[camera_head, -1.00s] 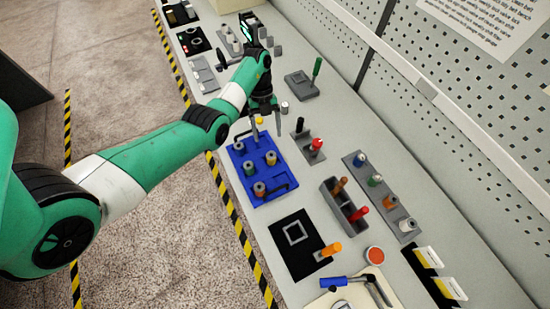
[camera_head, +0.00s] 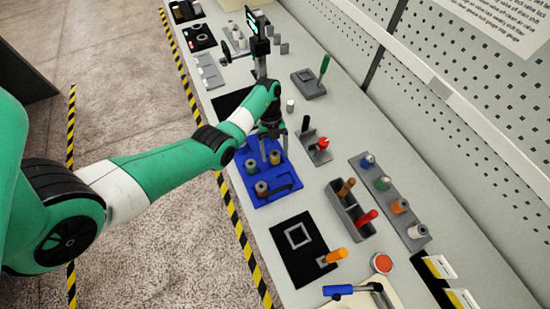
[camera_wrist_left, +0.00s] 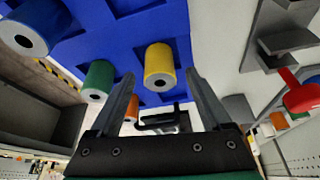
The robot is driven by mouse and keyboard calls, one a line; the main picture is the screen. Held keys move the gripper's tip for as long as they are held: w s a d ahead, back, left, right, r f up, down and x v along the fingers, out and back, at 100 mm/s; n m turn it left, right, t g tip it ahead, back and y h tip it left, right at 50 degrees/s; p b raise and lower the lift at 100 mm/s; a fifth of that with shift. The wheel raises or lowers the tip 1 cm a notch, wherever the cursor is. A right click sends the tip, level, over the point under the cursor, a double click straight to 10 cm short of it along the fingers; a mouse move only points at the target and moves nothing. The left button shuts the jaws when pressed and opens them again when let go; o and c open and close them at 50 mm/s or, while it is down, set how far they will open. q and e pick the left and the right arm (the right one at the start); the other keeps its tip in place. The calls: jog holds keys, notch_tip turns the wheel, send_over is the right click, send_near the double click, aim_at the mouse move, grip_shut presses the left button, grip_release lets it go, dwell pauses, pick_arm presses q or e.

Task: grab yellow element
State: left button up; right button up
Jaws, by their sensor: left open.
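The yellow element (camera_head: 275,157) is a short spool standing on the blue tray (camera_head: 270,199). In the left wrist view the yellow element (camera_wrist_left: 159,62) appears between the two finger lines, with its dark centre hole showing. My left gripper (camera_head: 273,150) is over the far part of the blue tray. Its fingers (camera_wrist_left: 160,82) are apart, with a gap on each side of the yellow element in the wrist view. I cannot tell how deep the spool sits between them. My right gripper is in neither view.
Other spools stand near on the tray: green (camera_wrist_left: 98,80), orange (camera_wrist_left: 130,108) and a blue-grey one (camera_wrist_left: 24,36). A grey stand with a red-topped piece (camera_head: 323,143) is close on the right. A grey spool rack (camera_head: 380,187) stands farther right.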

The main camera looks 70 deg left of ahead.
pick_arm(q)
jog(key=shift+d+f, duration=0.2)
jog(key=shift+f, duration=0.3)
grip_shut()
jog(key=shift+r, duration=0.1)
